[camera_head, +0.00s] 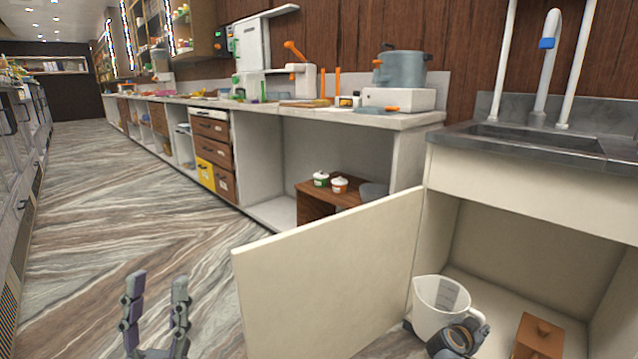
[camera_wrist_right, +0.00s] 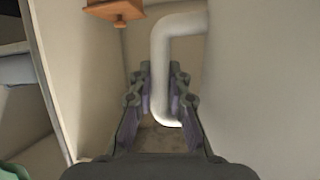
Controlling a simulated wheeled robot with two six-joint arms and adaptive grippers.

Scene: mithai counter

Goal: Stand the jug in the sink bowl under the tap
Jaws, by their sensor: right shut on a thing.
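The white jug (camera_head: 437,297) stands upright in the open cupboard below the sink, with grey markings on its inner wall. My right gripper (camera_head: 462,338) is beside it, at its handle. In the right wrist view the two fingers (camera_wrist_right: 163,98) are shut around the white handle (camera_wrist_right: 172,75), with the jug's pale wall to the right. The sink bowl (camera_head: 540,137) is in the counter above the cupboard, and the white tap (camera_head: 545,65) with a blue band rises behind it. My left gripper (camera_head: 156,285) is open and empty over the floor at lower left.
The cream cupboard door (camera_head: 330,275) stands open to the left of the jug. A brown wooden box (camera_head: 540,338) with a knob is to its right. The sink counter's edge (camera_head: 535,152) overhangs the cupboard. White vertical poles flank the tap. The floor (camera_head: 140,190) at left is clear.

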